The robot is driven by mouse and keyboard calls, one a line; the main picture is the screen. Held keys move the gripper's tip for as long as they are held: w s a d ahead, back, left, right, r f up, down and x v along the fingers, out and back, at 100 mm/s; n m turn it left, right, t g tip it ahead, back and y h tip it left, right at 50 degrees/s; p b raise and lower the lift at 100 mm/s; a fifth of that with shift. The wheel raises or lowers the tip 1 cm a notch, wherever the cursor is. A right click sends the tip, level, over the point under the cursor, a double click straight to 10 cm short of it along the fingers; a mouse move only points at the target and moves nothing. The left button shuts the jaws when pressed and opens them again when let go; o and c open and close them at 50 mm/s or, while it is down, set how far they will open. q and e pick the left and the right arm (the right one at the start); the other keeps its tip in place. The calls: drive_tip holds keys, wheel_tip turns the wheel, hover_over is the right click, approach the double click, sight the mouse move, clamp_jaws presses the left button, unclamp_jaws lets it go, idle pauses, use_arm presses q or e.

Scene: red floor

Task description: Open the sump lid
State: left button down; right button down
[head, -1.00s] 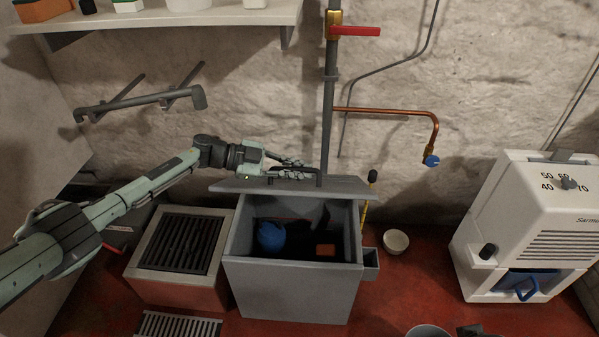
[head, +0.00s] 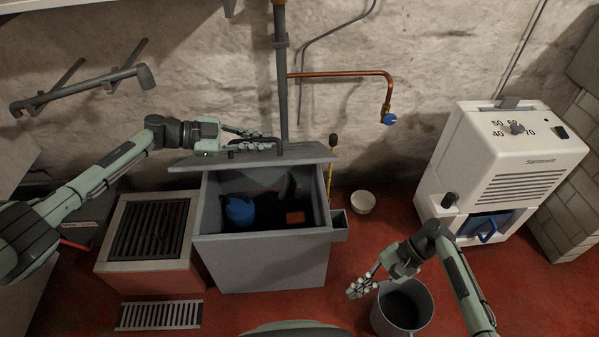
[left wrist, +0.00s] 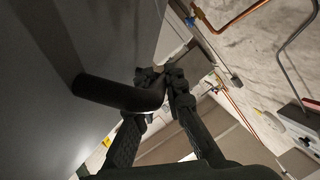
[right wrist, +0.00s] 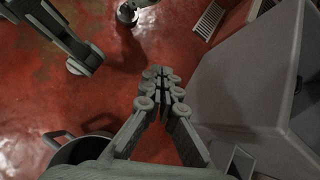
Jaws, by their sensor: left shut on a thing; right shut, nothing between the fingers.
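The grey sump box (head: 262,265) stands on the floor with its top opening uncovered. Its flat grey lid (head: 312,153) is at the rear edge of the opening, against the dark vertical pipe. My left gripper (head: 264,146) is shut on the dark lid handle, which shows as a bent bar in the left wrist view (left wrist: 110,95). Inside the sump are a blue rounded object (head: 240,210) and an orange block (head: 295,217). My right gripper (head: 362,287) is shut and empty, low in front and right of the sump; it also shows in the right wrist view (right wrist: 163,95).
A grey pot (head: 403,308) is beside my right gripper. A white dehumidifier (head: 480,170) stands at the right. A pale bowl (head: 363,202) lies near the wall. A grated box (head: 150,225) stands left of the sump, with a floor grate (head: 160,315) before it. A copper pipe (head: 345,73) runs along the wall.

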use_arm(q)
drive_tip(key=shift+w+a, duration=0.1)
use_arm(e)
drive_tip(key=w+a+r+m+t+y, duration=0.3)
drive_tip(key=w+r+m+t+y, duration=0.2)
drive_tip(key=w+r+m+y, duration=0.8)
drive_tip(key=w+a+r+m+h, duration=0.1)
drive_tip(key=w+a+r+h, duration=0.1)
drive_tip(key=w+a+r, duration=0.5)
drive_tip(key=shift+a+r+m, duration=0.3)
drive_tip(key=shift+a+r, duration=0.3)
drive_tip(key=shift+a, duration=0.6)
